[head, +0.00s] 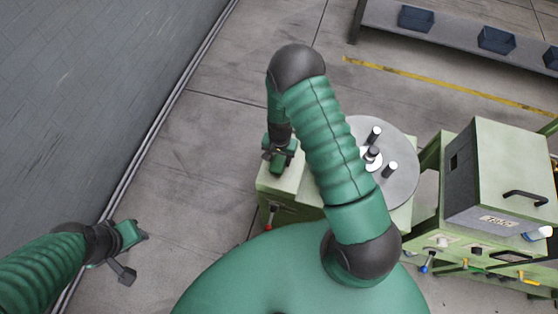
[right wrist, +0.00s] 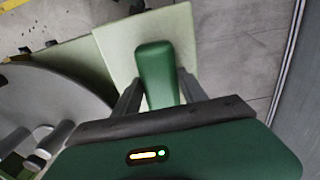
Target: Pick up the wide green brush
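The green brush (right wrist: 156,72) shows in the right wrist view as a rounded green block over the corner of a pale green table. My right gripper (right wrist: 160,80) has one dark finger on each side of it, close to its edges. I cannot tell whether the fingers touch it. In the head view my right gripper (head: 279,158) is at the left rear corner of the pale green table (head: 285,181), and the brush cannot be made out clearly there. My left gripper (head: 136,254) is open and empty over the floor at lower left.
A round grey plate (head: 398,183) with several upright cylinders stands right of my right arm. A pale green machine box (head: 500,170) with a black handle is farther right. A shelf (head: 455,33) with dark blue bins is at the back. A grey wall (head: 85,90) is on the left.

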